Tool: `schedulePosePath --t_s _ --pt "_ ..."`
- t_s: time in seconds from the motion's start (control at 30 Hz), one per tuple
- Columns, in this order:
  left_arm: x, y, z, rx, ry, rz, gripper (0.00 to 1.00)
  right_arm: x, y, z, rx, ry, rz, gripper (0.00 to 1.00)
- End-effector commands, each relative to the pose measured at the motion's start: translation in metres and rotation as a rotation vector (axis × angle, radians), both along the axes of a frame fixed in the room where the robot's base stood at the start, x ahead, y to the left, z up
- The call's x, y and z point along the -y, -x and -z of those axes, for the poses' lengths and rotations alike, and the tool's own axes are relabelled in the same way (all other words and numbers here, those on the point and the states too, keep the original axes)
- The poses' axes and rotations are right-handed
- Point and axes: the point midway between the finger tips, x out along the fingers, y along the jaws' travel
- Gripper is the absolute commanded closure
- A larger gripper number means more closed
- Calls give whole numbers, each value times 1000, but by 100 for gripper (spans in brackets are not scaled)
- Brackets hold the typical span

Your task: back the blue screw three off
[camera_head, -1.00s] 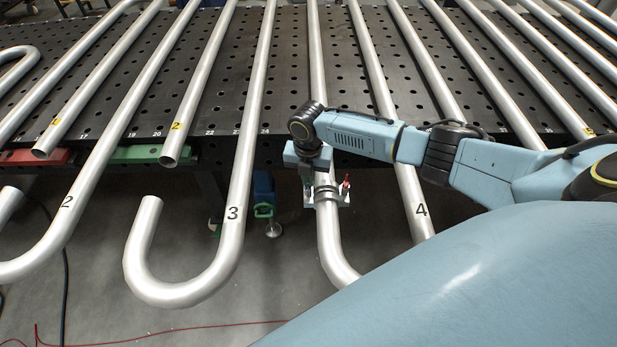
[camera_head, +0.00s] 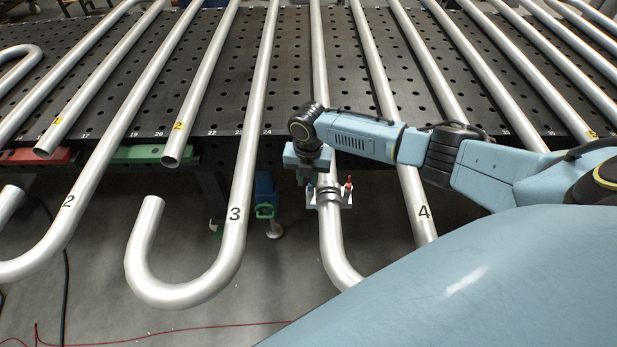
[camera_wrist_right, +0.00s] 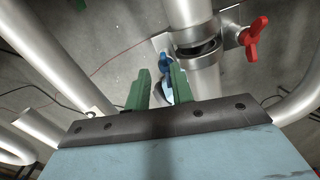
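The blue screw (camera_wrist_right: 166,62) is on the left side of the clamp (camera_wrist_right: 196,50) around a metal tube in the right wrist view. A red screw (camera_wrist_right: 253,38) is on the clamp's right side. In the head view the clamp (camera_head: 328,194) sits on the tube just below the table edge, with the red screw (camera_head: 349,184) to its right. My right gripper (camera_wrist_right: 157,76) has two green fingers standing apart, with the blue screw at or just beyond their tips. I cannot tell whether they touch it. My left gripper is not in view.
Several silver tubes run across the black perforated table (camera_head: 290,75). A hooked tube marked 3 (camera_head: 234,214) hangs left of the clamp, and a tube marked 4 (camera_head: 424,212) lies to its right. A red cable (camera_head: 170,333) lies on the floor.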

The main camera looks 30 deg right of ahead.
Motion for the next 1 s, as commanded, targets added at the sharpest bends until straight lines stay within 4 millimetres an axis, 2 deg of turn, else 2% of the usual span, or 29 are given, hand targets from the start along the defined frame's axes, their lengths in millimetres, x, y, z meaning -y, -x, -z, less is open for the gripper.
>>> schedulePosePath --t_s 0.03,0.33,0.47,0.57,0.8,1.0 --pt "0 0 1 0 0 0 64 4 9 9 -24 11 2 73" --pt "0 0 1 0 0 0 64 7 9 9 -26 17 5 73" --pt "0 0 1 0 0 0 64 7 9 1 -24 18 5 73" --pt "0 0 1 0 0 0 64 6 6 -16 -17 14 3 73" --pt "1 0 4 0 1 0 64 2 3 -73 -4 7 1 73" --pt "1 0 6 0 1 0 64 0 2 -112 -1 4 0 73"
